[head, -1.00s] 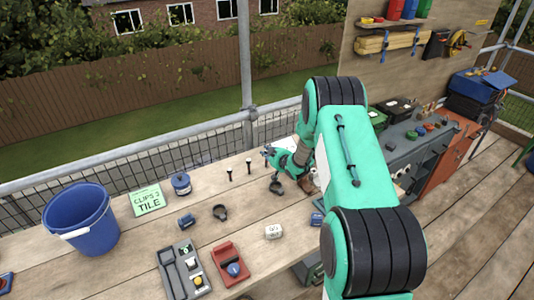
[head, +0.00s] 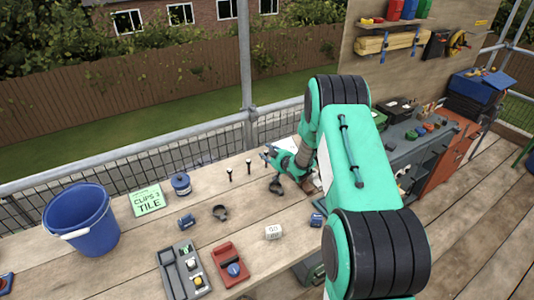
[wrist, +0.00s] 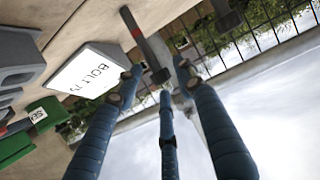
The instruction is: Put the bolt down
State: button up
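Two dark bolts stand upright and apart on the wooden bench in the head view, one on the left (head: 230,174) and one on the right (head: 248,167). My gripper (head: 268,170) is just right of them, its blue-green fingers spread and pointing left. In the wrist view my gripper (wrist: 160,78) is open, with several blue fingers apart. A dark bolt (wrist: 145,42) shows beyond and between the fingertips, its head towards me; contact cannot be told. The other bolt (wrist: 226,14) is at the top. A white card (wrist: 93,72) lettered "BOLT" is beside the left finger.
The bench (head: 125,252) also carries a blue bucket (head: 82,220), a green "CLIPS 2 TILE" card (head: 148,200), a blue tin (head: 181,184), a dark ring (head: 220,212), a grey tray (head: 178,265) and a red tray (head: 230,262). A mesh railing runs behind. Bare wood lies around the bolts.

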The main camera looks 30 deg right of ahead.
jog(key=p+v, duration=0.1)
jog(key=v, duration=0.9)
jog(key=shift+s+r, duration=0.15)
jog(key=shift+s, duration=0.1)
jog(key=s+a+r+g+h, duration=0.1)
jog(key=s+a+r, duration=0.25)
jog(key=r, duration=0.45)
jog(key=s+a+r+m+g, duration=0.1)
jog(key=s+a+r+g, duration=0.2)
jog(key=r, duration=0.5)
jog(key=s+a+r+h, duration=0.1)
jog(key=s+a+r, duration=0.2)
jog(key=a+r, duration=0.35)
jog(key=s+a+r+g+y, duration=0.1)
jog(key=s+a+r, duration=0.2)
jog(key=s+a, duration=0.3)
jog(key=s+a+r+g+y, duration=0.1)
jog(key=s+a+r, duration=0.2)
jog(key=s, duration=1.4)
jog(key=s+a+r+g, duration=0.2)
jog(key=s+a+r, duration=0.1)
jog(key=s+a, duration=0.6)
jog(key=shift+s+a+m+y, duration=0.3)
jog(key=shift+s+y, duration=0.1)
jog(key=shift+s, duration=0.85)
